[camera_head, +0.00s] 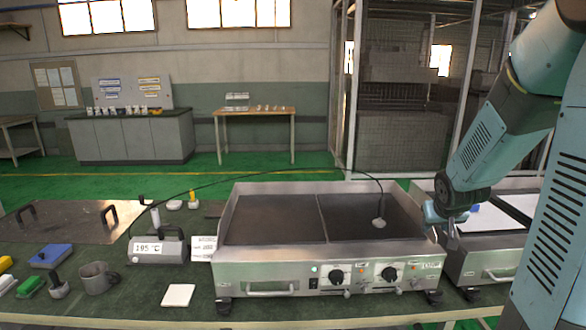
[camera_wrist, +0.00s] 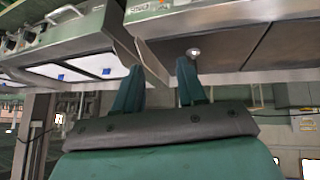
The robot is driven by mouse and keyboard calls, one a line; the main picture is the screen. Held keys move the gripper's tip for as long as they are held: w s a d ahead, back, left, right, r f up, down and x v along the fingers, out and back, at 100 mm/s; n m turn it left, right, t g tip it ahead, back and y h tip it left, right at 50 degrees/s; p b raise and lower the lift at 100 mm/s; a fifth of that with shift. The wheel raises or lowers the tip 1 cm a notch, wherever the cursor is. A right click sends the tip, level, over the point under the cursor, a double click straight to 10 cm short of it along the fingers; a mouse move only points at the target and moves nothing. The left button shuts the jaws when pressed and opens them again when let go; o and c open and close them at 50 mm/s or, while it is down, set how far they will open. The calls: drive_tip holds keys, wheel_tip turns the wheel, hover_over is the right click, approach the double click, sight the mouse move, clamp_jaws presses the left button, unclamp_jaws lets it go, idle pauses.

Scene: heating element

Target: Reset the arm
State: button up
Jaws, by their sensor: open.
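My gripper (camera_head: 447,228) hangs at the right end of the steel griddle (camera_head: 262,262), around the gap between it and a second steel unit (camera_head: 486,258). In the wrist view my gripper (camera_wrist: 157,85) has its two green fingers spread apart with nothing between them. The griddle (camera_wrist: 262,44) and the second unit (camera_wrist: 66,58) lie beyond the fingers there. A round probe (camera_head: 378,222) on a black cable rests on the griddle's right plate; it also shows in the wrist view (camera_wrist: 193,53). Whether the fingers touch either unit I cannot tell.
A grey temperature meter (camera_head: 157,247) with a lit display stands left of the griddle, its cable arching over. A wire cage stands behind.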

drive_tip(key=s+a+r, duration=0.4)
drive_tip(key=s, duration=0.3)
drive_tip(key=s+a+r+g+y, duration=0.1)
drive_tip(key=s+a+r, duration=0.4)
drive_tip(key=s, duration=0.3)
drive_tip(key=s+a+r+n+y, duration=0.1)
drive_tip(key=s+a+r, duration=0.4)
drive_tip(key=s, duration=0.3)
drive_tip(key=shift+a+r+g, duration=0.15)
drive_tip(key=shift+g, duration=0.15)
